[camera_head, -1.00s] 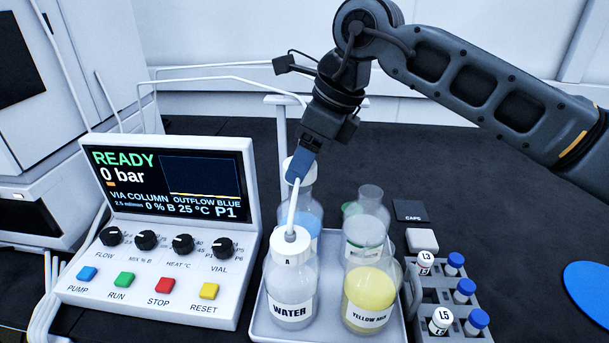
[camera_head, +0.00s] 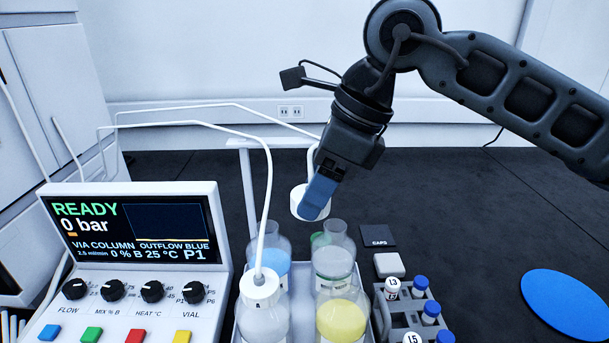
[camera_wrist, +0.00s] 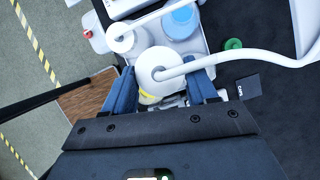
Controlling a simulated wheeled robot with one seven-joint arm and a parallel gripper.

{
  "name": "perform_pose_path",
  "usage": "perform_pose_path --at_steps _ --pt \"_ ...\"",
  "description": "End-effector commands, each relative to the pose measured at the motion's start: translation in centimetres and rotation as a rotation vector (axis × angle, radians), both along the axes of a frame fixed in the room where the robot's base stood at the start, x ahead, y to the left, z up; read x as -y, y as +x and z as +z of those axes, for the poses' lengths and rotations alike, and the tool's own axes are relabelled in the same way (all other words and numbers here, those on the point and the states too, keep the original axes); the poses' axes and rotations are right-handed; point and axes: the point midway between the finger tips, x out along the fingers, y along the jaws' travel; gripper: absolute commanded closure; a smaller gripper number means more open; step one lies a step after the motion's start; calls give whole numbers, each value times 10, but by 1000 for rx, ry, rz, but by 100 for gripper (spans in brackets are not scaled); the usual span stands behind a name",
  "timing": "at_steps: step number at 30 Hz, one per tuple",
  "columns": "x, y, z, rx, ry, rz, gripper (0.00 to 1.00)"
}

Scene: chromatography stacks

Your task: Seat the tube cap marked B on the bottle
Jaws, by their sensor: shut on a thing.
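My gripper (camera_head: 318,197) is shut on a white tube cap (camera_head: 303,204), which also shows between the blue fingers in the wrist view (camera_wrist: 150,72). Its white tube rises from the top; no letter is readable on it. The cap hangs in the air, above and apart from the bottles in the head view. Below are a yellow bottle (camera_head: 342,320), a pale bottle (camera_head: 334,262) behind it and a blue-liquid bottle (camera_head: 274,268) at back left. The front-left bottle (camera_head: 263,322) wears a white cap marked A (camera_head: 260,287) with its own tube.
The bottles stand in a pale tray (camera_head: 375,326). A control console (camera_head: 130,262) stands at left. At right are a dark CAPS pad (camera_head: 377,237), a white block (camera_head: 389,265), a vial rack (camera_head: 385,312) and a blue disc (camera_head: 570,303). Tubes arch across the back.

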Motion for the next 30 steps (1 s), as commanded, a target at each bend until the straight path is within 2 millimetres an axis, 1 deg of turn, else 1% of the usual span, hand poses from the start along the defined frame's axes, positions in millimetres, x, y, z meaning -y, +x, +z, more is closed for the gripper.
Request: perform_pose_path --at_steps 1,6,9,12,18,23,30 --pt "6 10 9 -7 4 -7 74" --pt "26 37 -5 -4 0 -6 74" --pt "36 47 -14 -1 -5 -2 74" --pt "43 54 -21 1 -11 1 74" --pt "49 59 -32 5 -16 5 74" --pt "49 59 -39 6 -16 6 74" --pt "49 59 -56 4 -15 5 74"
